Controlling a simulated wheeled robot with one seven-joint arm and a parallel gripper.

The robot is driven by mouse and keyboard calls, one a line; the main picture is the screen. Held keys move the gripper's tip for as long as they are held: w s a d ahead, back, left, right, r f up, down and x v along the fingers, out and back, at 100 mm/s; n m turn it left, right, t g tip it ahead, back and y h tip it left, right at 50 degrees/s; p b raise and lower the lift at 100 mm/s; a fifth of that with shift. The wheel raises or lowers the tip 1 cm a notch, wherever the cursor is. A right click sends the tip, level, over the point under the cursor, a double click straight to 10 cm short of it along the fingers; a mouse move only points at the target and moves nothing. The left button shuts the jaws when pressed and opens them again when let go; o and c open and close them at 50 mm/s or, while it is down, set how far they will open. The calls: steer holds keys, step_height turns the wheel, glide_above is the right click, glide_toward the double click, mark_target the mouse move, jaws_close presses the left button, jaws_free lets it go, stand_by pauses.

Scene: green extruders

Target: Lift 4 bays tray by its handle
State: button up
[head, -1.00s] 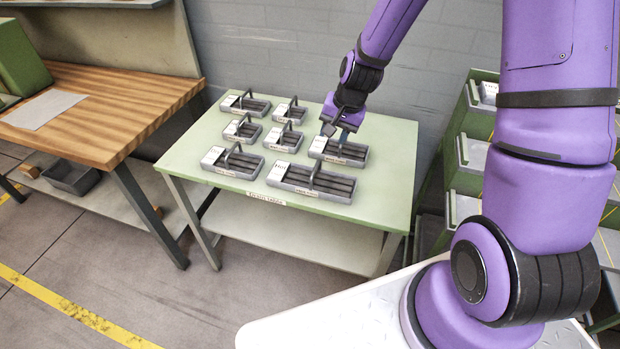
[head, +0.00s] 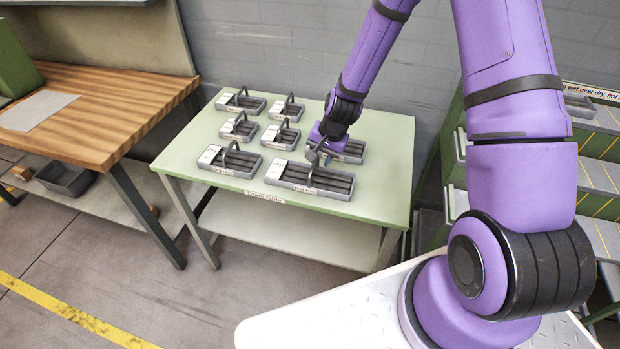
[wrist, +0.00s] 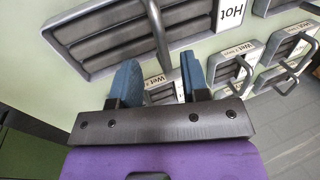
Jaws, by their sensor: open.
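Several grey trays with upright hoop handles stand on the pale green table (head: 385,200). Their bay labels are too small to read, so I cannot tell which has four bays. My gripper (head: 318,156) is low over the right-hand tray (head: 352,152) and hides much of it, including its handle. In the wrist view my gripper (wrist: 158,82) is open, and part of a tray labelled "Wet" (wrist: 158,92) shows between its blue fingertips. The long front tray (head: 275,177), labelled "Hot" in the wrist view (wrist: 100,45), is just beside the fingers; its handle (wrist: 157,30) stands between them and the picture's top.
More small trays stand to the left, such as one in the middle (head: 281,136) and one at front left (head: 230,161). A wooden bench (head: 110,105) is at left. A green stepped shelf (head: 590,175) stands at right. The table's right part is clear.

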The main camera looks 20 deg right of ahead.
mark_target(315, 165)
steer(key=shift+a+x, duration=0.1)
steer(key=shift+x, duration=1.05)
steer(key=shift+a+x, duration=0.15)
steer(key=shift+x, duration=1)
steer(key=shift+s, duration=0.1)
jaws_close()
